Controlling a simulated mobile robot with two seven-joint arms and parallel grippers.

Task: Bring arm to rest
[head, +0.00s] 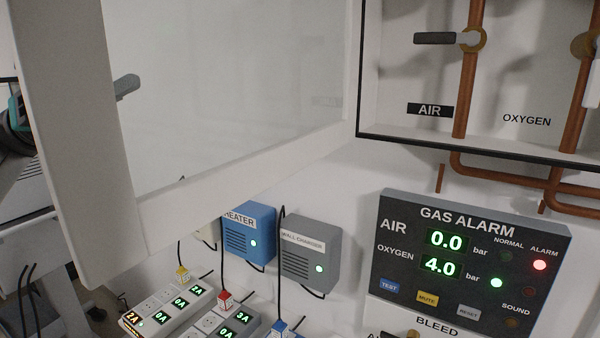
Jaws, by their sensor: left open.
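A dark rounded part with a teal edge (16,122) shows at the left picture edge, beyond the open cabinet door; I take it for my left arm's end. The jaws and fingertips cannot be made out clearly, and no held object shows. The white-framed clear door (85,140) stands swung out across the left half. A grey rounded bar (127,85), likely its handle, shows through the panel near the free edge. A gap separates the dark part from the bar in the picture, with the frame between. My right gripper is not in view.
The open valve box (400,75) has copper pipes and AIR and OXYGEN labels. The gas alarm panel (468,265) reads air 0.0 and oxygen 4.0, its red alarm light lit. Blue heater box (248,232), grey wall charger (310,255) and power strips (165,305) with cables sit below the door.

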